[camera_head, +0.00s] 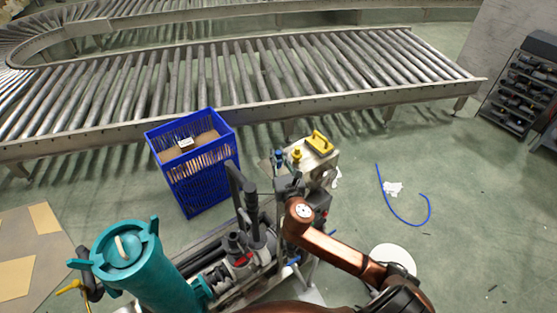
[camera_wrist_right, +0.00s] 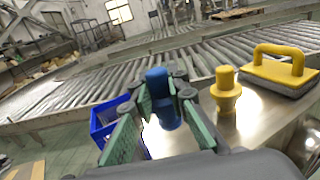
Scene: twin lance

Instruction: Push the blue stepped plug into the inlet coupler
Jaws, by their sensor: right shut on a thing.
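The blue stepped plug (camera_wrist_right: 158,99) stands upright between the green-padded fingers of my right gripper (camera_wrist_right: 164,108) in the right wrist view. The gripper is shut on it, and the fingers hide part of its sides and lower end. In the head view, my right gripper (camera_head: 283,172) is over the near left part of a small metal-topped table (camera_head: 318,172), left of a yellow stepped plug (camera_head: 297,155). I cannot pick out the inlet coupler for certain. My left gripper is not in view.
A yellow-handled block (camera_head: 320,143) sits on the table, right of the yellow plug. A blue crate (camera_head: 197,180) stands to the left. Dark pump machinery (camera_head: 240,255) and a teal cylinder (camera_head: 152,268) are nearer. A roller conveyor (camera_head: 230,80) runs behind.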

